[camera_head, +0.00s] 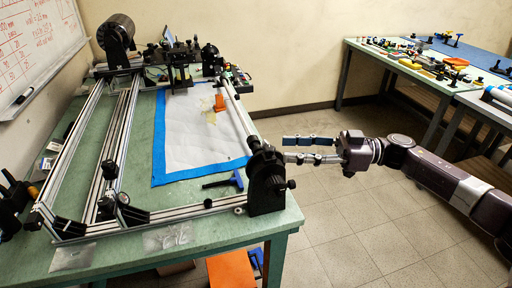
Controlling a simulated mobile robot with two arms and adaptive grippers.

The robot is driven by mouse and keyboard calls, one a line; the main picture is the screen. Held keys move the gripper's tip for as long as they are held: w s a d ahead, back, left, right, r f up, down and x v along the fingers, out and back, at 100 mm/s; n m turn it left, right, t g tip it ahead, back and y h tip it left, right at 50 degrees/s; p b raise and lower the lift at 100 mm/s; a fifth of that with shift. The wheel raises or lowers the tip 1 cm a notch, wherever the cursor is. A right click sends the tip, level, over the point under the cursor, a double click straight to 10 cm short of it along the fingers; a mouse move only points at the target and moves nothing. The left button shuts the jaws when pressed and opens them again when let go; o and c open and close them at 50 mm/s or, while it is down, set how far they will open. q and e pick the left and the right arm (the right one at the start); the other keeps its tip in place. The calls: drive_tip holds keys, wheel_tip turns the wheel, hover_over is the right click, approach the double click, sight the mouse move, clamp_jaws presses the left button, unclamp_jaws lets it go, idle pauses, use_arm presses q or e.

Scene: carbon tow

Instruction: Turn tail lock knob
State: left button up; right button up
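The black tailstock (266,182) stands at the near right corner of the metal frame, holding the near end of a pale tube (237,110). A small dark knob (291,184) sticks out on its right side; I take it to be the tail lock knob. My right gripper (285,149) comes in from the right, its two fingers apart and pointing left. Nothing shows between them. The fingertips are close to the upper right of the tailstock, above the knob; whether they touch it I cannot tell. My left gripper is not in view.
The frame sits on a green table (215,232). A white sheet with blue edges (190,135) and a blue-handled tool (226,182) lie inside it. A second table (440,80) with many small parts is at the back right. Open floor lies between the tables.

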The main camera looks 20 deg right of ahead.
sight(269, 148)
drive_tip(key=p+x, duration=0.1)
drive_tip(key=x, duration=0.2)
drive_tip(key=shift+a+r, duration=0.1)
drive_tip(key=shift+a, duration=0.15)
drive_tip(key=shift+x, duration=1.1)
drive_tip(key=shift+w+a, duration=0.2)
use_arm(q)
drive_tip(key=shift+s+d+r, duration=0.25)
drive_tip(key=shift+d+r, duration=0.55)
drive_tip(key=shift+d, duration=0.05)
use_arm(e)
drive_tip(key=c, duration=0.9)
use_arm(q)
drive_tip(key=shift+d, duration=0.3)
use_arm(e)
clamp_jaws()
